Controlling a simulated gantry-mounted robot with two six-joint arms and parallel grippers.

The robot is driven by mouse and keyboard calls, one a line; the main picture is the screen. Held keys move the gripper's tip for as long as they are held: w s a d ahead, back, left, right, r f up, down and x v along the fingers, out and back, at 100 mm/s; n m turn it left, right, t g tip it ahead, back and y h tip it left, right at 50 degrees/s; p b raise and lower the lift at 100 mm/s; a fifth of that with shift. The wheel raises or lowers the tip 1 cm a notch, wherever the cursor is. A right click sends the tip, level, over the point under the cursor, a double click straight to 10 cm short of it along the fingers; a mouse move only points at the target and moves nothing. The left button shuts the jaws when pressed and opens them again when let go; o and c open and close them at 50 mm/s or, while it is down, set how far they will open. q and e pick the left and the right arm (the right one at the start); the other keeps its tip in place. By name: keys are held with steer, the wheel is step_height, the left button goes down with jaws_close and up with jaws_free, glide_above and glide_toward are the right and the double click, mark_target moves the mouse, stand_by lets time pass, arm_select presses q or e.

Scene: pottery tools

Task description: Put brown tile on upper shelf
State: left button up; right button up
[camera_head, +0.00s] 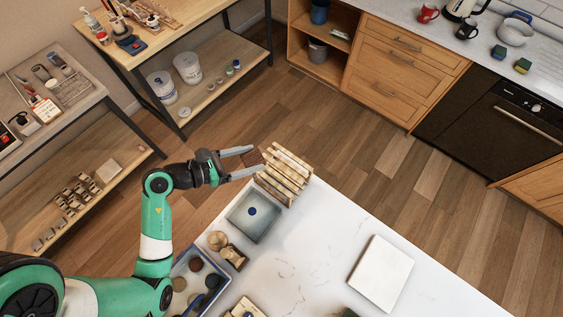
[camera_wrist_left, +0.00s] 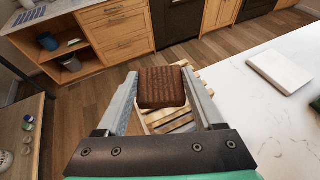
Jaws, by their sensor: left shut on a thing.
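My left gripper (camera_head: 246,162) is shut on a small brown tile (camera_head: 252,157). It holds the tile beside and slightly above a wooden slatted rack (camera_head: 284,172) at the white table's corner. In the left wrist view the brown, ridged tile (camera_wrist_left: 162,88) sits between the two grey fingers, with the rack (camera_wrist_left: 178,121) behind it. Wooden two-level workbenches stand at the left, each with a lower shelf; one holds white buckets on its lower shelf (camera_head: 215,82), the other holds several small blocks on its lower shelf (camera_head: 100,195). My right gripper is not in view.
A grey square tray (camera_head: 237,229) and small wooden pots (camera_head: 218,240) stand by the rack. A white slab (camera_head: 381,273) lies on the white table (camera_head: 310,250). Wooden cabinets (camera_head: 400,68) with an open shelf unit stand across the bare floor.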

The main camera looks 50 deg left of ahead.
arm_select(q)
steer(key=b, duration=0.2)
glide_above(279, 169)
step_height(279, 169, down, 7)
steer(key=shift+s+a+r, duration=0.1)
steer(key=shift+s, duration=0.05)
steer(key=shift+w+f+b, duration=0.2)
steer(key=shift+f+b, duration=0.25)
steer(key=shift+f, duration=1.4)
steer(key=shift+f, duration=0.2)
steer(key=o, duration=1.4)
